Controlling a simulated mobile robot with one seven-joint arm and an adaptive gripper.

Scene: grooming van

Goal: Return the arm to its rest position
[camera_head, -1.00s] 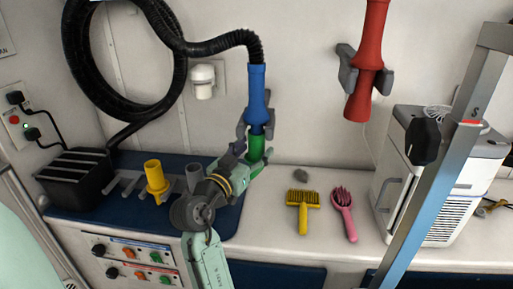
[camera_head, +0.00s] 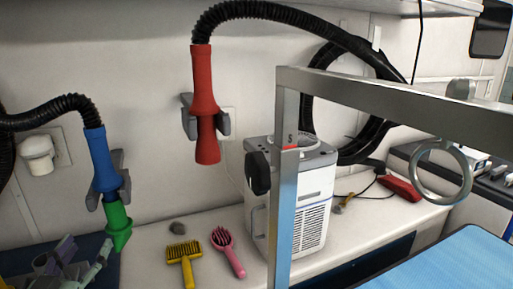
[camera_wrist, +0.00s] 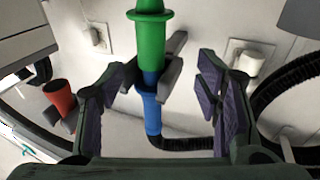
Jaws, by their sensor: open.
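My gripper (camera_head: 54,258) is low at the left edge of the head view, below and left of the green nozzle (camera_head: 118,228). In the wrist view my gripper (camera_wrist: 160,88) is open, with empty space between its dark purple-padded fingers. The green nozzle (camera_wrist: 150,40) is on the end of the blue hose handle (camera_head: 103,162), which hangs in a grey wall holder. Both show beyond the fingers in the wrist view, apart from them. Most of my arm is out of the head view.
A red hose handle (camera_head: 204,100) hangs in another wall holder. A yellow brush (camera_head: 184,258) and a pink brush (camera_head: 228,250) lie on the white counter. A white machine (camera_head: 318,190) stands behind a metal post (camera_head: 284,205). A blue table top (camera_head: 455,265) is at lower right.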

